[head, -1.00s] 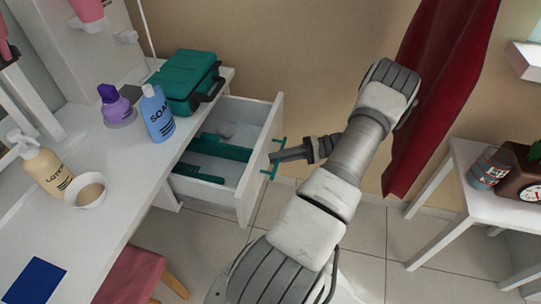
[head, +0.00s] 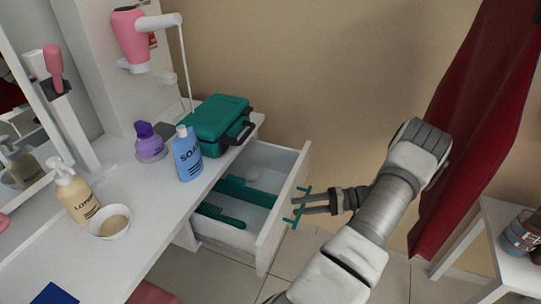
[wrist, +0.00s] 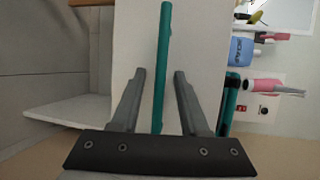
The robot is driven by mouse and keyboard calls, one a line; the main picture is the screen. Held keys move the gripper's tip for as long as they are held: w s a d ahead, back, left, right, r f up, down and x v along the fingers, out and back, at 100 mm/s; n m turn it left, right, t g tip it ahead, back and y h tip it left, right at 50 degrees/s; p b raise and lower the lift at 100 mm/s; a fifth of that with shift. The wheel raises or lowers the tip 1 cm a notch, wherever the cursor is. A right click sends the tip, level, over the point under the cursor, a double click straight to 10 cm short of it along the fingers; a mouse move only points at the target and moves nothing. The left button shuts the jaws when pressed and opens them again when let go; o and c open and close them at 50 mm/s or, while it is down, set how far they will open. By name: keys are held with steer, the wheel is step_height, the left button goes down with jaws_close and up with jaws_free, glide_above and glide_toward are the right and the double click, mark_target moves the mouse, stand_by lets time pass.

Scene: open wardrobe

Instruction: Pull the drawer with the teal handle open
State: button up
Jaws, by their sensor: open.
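The white drawer (head: 285,215) under the white table stands pulled out, its inside open to view. The teal handle (head: 301,204) is a bar on its front panel. My gripper (head: 308,203) is at the handle with its fingers apart. In the wrist view, the handle (wrist: 164,50) runs between the two open fingers (wrist: 160,80), with gaps on both sides. The drawer front (wrist: 205,45) is the pale panel behind it.
Teal items, including a brush (head: 220,216), lie in the drawer. A teal case (head: 217,122), a blue soap bottle (head: 187,155) and a lotion bottle (head: 75,195) stand on the table (head: 130,245). A red garment (head: 470,130) hangs at right.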

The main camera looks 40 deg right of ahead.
steer(key=w+a, duration=0.2)
steer(key=w, duration=0.3)
steer(key=w+a+p, duration=0.1)
steer(key=w+a, duration=0.1)
steer(key=w, duration=0.4)
steer(key=w+a, duration=0.3)
steer(key=w, duration=0.3)
steer(key=shift+a, duration=0.1)
steer(key=shift+d+r+p, duration=0.1)
steer(key=shift+d+p, duration=0.25)
steer(key=p+v, duration=0.1)
steer(key=v, duration=1.6)
steer(key=shift+a+r+p, duration=0.1)
steer(key=shift+p, duration=0.3)
steer(key=w+a+r+g+h+p, duration=0.1)
steer(key=w+a+r+g+p, duration=0.1)
steer(key=w+a+r, duration=0.3)
steer(key=w+r+g+p, duration=0.2)
steer(key=r, duration=0.4)
step_height(320, 180, up, 12)
steer(key=n+g+h+p, duration=0.2)
steer(key=g+h+p, duration=0.1)
steer(key=p, duration=0.2)
glide_above(245, 187)
steer(key=shift+w+a+r, duration=0.45)
steer(key=shift+a+r, duration=0.2)
